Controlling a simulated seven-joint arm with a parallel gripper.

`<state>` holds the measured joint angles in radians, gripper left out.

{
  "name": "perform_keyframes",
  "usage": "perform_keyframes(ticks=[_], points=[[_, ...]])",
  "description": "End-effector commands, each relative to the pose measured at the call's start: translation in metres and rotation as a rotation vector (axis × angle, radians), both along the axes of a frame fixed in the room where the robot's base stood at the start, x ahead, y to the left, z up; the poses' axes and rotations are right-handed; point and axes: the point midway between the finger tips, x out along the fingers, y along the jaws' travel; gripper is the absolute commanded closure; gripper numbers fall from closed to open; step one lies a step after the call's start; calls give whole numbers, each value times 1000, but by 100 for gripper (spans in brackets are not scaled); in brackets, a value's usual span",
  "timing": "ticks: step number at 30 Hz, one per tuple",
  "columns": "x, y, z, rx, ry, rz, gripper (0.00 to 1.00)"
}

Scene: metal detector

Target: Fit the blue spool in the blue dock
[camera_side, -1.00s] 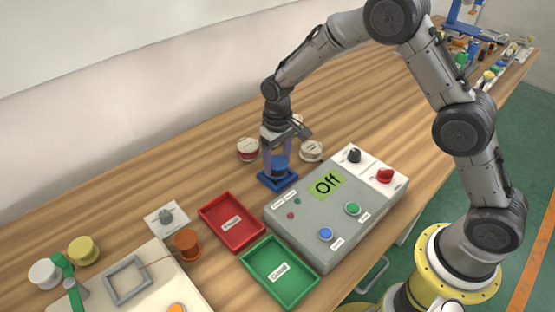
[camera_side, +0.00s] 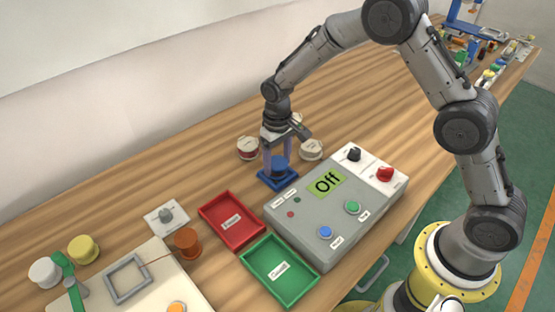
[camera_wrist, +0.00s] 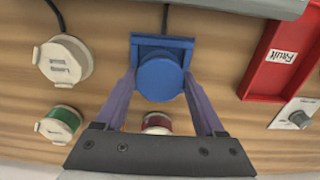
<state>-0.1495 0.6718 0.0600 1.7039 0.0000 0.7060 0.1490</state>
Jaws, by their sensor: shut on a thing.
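The blue spool (camera_side: 279,163) is between the fingers of my gripper (camera_side: 278,160), which is shut on it. The blue dock (camera_side: 277,180) lies on the table directly under the spool. In the wrist view the blue spool (camera_wrist: 160,77) covers most of the blue dock (camera_wrist: 177,42), whose far rim shows beyond it. My gripper's fingers (camera_wrist: 160,90) are on both sides of the spool. The spool looks upright and at the dock; whether it is fully seated I cannot tell.
A grey control box (camera_side: 330,215) reading "Off" and a red tray (camera_side: 232,220) are in front. A green tray (camera_side: 280,271) is nearer.

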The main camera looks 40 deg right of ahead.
Motion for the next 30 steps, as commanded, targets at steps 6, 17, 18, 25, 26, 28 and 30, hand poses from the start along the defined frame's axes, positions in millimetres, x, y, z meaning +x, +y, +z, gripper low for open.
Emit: perform_keyframes(ticks=[6,17,18,25,26,28,30], points=[[0,0,0,0,-1,0,73],[0,0,-6,0,-1,0,73],[0,0,-7,0,-1,0,73],[0,0,-8,0,-1,0,73],[0,0,-8,0,-1,0,73],[0,0,-8,0,-1,0,73],[0,0,-8,0,-1,0,73]])
